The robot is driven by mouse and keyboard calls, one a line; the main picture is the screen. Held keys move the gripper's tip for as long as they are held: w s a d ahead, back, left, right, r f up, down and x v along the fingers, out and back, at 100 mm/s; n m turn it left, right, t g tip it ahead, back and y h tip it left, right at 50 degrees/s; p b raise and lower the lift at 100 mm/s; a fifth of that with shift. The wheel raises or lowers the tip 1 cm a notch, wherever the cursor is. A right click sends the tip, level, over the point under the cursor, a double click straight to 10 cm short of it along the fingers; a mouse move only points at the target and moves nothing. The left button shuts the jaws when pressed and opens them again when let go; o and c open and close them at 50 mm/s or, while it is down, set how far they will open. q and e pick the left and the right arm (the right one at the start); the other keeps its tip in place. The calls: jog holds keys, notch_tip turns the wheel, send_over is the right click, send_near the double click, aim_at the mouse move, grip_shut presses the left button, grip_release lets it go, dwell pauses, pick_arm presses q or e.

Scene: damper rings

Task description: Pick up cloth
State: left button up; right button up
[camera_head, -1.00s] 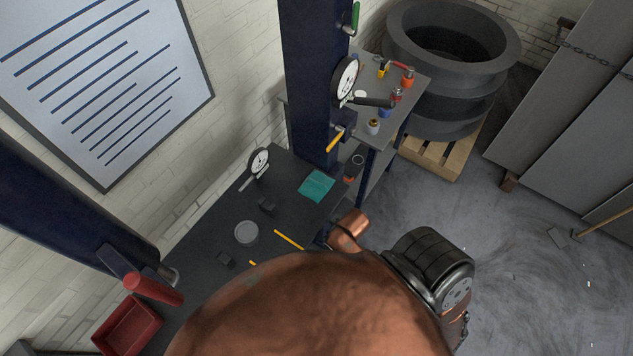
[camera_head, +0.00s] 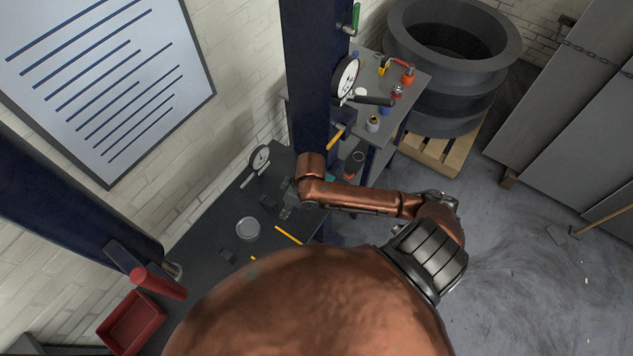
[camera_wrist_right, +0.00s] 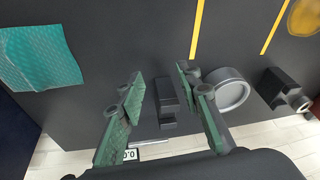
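The teal cloth (camera_wrist_right: 40,58) lies flat on the dark bench top at the left of the right wrist view. In the head view my right arm hides nearly all of it. My right gripper (camera_wrist_right: 160,80) is open and empty, its green-padded fingers spread, with the cloth off to the left of them. In the head view the right gripper (camera_head: 287,208) hangs over the bench between the dial gauge and the grey round dish. My left gripper is not in view.
A small black block (camera_wrist_right: 166,96) shows between the fingers, with a grey dish (camera_wrist_right: 231,92) to their right. Yellow strips (camera_head: 288,237) lie on the bench. A dial gauge (camera_head: 260,158) stands by the wall. A blue column (camera_head: 312,80) rises behind the gripper.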

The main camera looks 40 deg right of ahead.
jog(key=shift+g+h, duration=0.6)
jog(key=w+d+r, duration=0.1)
jog(key=d, duration=0.1)
jog(key=w+d, duration=0.1)
jog(key=w+d+r, duration=0.1)
jog(key=d, duration=0.1)
jog(key=shift+w+d+r, duration=0.3)
jog(key=shift+r, duration=0.05)
jog(key=w+d+r+m+g+h, duration=0.1)
jog(key=w+d+r+m, duration=0.15)
jog(key=d+r, duration=0.5)
jog(key=shift+m, duration=0.25)
jog(key=f, duration=0.2)
jog(key=d+f, duration=0.1)
jog(key=f, duration=0.4)
jog(key=shift+s+d+f+p, duration=0.3)
jog(key=shift+d+f, duration=0.1)
jog(key=shift+s+d+f+p, duration=0.1)
jog(key=shift+f+p, duration=0.05)
jog(key=shift+f, duration=0.75)
jog(key=shift+s+d+f+p, duration=0.1)
jog(key=shift+d+f+p, duration=0.05)
jog(key=shift+f, duration=0.7)
jog(key=shift+s+d+f+p, duration=0.1)
jog(key=shift+f+p, duration=0.05)
jog(key=shift+f, duration=0.75)
jog(key=shift+c, duration=0.4)
grip_shut()
